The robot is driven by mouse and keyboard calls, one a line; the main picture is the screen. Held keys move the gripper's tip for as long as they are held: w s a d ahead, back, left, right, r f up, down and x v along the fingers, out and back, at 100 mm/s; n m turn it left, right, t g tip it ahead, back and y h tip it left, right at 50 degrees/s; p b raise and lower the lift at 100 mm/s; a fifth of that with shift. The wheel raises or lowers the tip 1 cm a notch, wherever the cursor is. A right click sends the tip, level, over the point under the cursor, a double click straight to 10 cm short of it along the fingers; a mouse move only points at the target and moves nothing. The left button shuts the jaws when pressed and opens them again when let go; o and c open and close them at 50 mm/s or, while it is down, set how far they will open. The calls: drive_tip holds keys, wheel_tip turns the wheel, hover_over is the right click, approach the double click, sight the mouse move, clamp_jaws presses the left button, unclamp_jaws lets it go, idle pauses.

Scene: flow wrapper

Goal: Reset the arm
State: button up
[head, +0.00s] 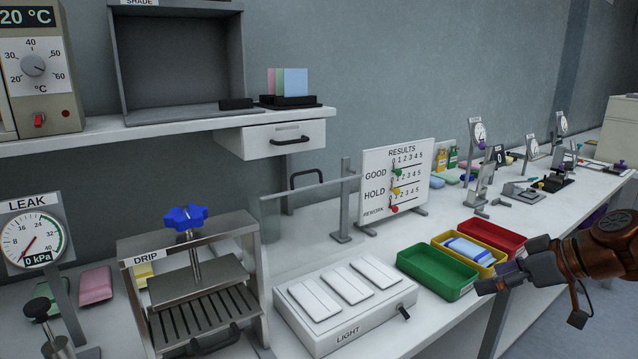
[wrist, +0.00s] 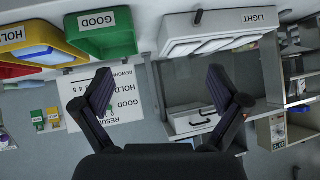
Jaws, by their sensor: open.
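My gripper (head: 500,276) is at the right of the head view, by the front edge of the bench near the green and yellow bins. In the wrist view my gripper (wrist: 160,95) shows its two dark fingers spread wide apart with nothing between them. The wrist picture is upside down. My orange and dark arm comes in from the right edge of the head view. The gripper appears apart from the bins, but the exact gap cannot be told.
A green bin (head: 437,284), a yellow bin (head: 484,268) holding a blue and white packet (head: 466,248), and a red bin (head: 493,234) stand together. A white light box (head: 345,333), a drip press (head: 157,241) and a results board (head: 371,197) share the bench. A shelf (head: 180,128) hangs above.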

drive_tip(key=s+a+f+m+g+h, duration=0.1)
drive_tip(key=s+a+f+g, duration=0.25)
drive_tip(key=s+a, duration=0.4)
drive_tip(key=s+a+f+g+h, duration=0.25)
drive_tip(key=s+a+f, duration=0.2)
drive_tip(key=a, duration=0.55)
drive_tip(key=s+d+f+m+g+h, duration=0.1)
drive_tip(key=s+f+m+g+h, duration=0.2)
drive_tip(key=s, duration=0.6)
drive_tip(key=s+d+f+m+g+h, duration=0.1)
drive_tip(key=s+f+m, duration=0.3)
drive_tip(key=s, duration=0.5)
wheel_tip(320, 180, up, 18)
drive_tip(key=w+n+t+p, duration=0.1)
drive_tip(key=p, duration=1.6)
drive_tip(key=shift+w+a, duration=0.1)
